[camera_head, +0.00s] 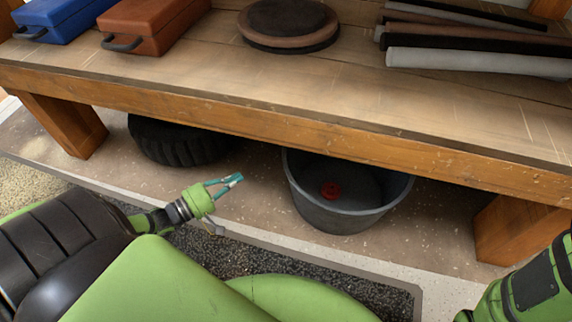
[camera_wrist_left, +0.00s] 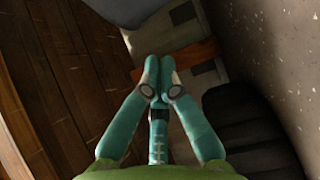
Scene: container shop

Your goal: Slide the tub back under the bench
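The dark grey round tub (camera_head: 345,217) stands upright on the floor, its back part hidden by the front beam of the wooden bench (camera_head: 300,137) and its front part showing below the beam. A small red object (camera_head: 331,190) lies inside it. My left gripper (camera_head: 238,179) is low in front of the bench, to the left of the tub and apart from it. In the left wrist view its teal fingertips (camera_wrist_left: 158,75) meet with nothing seen between them. My right arm shows at the lower right in the head view, but its gripper is out of view.
A black tyre (camera_head: 175,143) lies under the bench left of the tub. Bench legs stand at left (camera_head: 62,125) and right (camera_head: 515,232). A dark mat (camera_head: 330,277) lies in front. Cases, round discs and rolls rest on the bench top. Floor right of the tub looks clear.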

